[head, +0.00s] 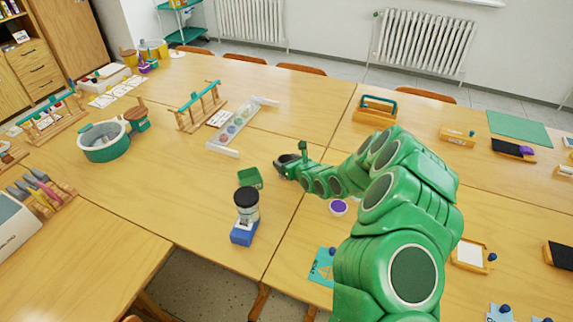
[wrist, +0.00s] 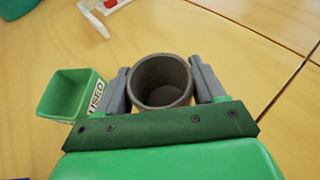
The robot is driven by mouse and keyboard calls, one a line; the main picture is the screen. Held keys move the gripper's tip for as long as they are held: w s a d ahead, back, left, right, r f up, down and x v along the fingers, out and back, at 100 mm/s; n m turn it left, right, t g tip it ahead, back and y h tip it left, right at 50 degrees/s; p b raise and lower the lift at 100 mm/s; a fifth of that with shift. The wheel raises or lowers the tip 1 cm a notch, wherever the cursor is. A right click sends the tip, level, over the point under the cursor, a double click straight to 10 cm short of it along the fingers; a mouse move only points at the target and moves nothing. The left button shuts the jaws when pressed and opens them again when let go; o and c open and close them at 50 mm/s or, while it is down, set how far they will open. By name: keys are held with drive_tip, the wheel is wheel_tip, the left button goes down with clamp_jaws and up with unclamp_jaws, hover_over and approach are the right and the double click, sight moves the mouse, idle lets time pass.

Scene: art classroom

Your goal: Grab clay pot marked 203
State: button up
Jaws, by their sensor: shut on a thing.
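A small grey round pot (wrist: 161,76) with an open top sits between the two grey fingers of my gripper (wrist: 162,84) in the wrist view. The fingers touch its left and right sides. No number shows on the part of the pot in view, and its lower front is hidden by my gripper. In the head view my gripper (head: 289,166) is over the middle of the table, with the dark pot (head: 284,158) at its end. I cannot tell whether the pot rests on the table or is slightly raised.
A green square cup (wrist: 72,92) marked USED stands close to the left of my gripper; it also shows in the head view (head: 250,178). A black-lidded jar on a blue base (head: 243,233) is nearer. A clear rack (head: 236,127) lies behind.

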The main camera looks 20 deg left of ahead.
drive_tip(key=shift+r, duration=0.45)
wheel_tip(320, 180, up, 2)
drive_tip(key=s+d+r, duration=0.7)
drive_tip(key=s+r, duration=0.2)
drive_tip(key=s, duration=0.2)
drive_tip(key=shift+s+d+r, duration=0.3)
drive_tip(key=shift+d, duration=0.1)
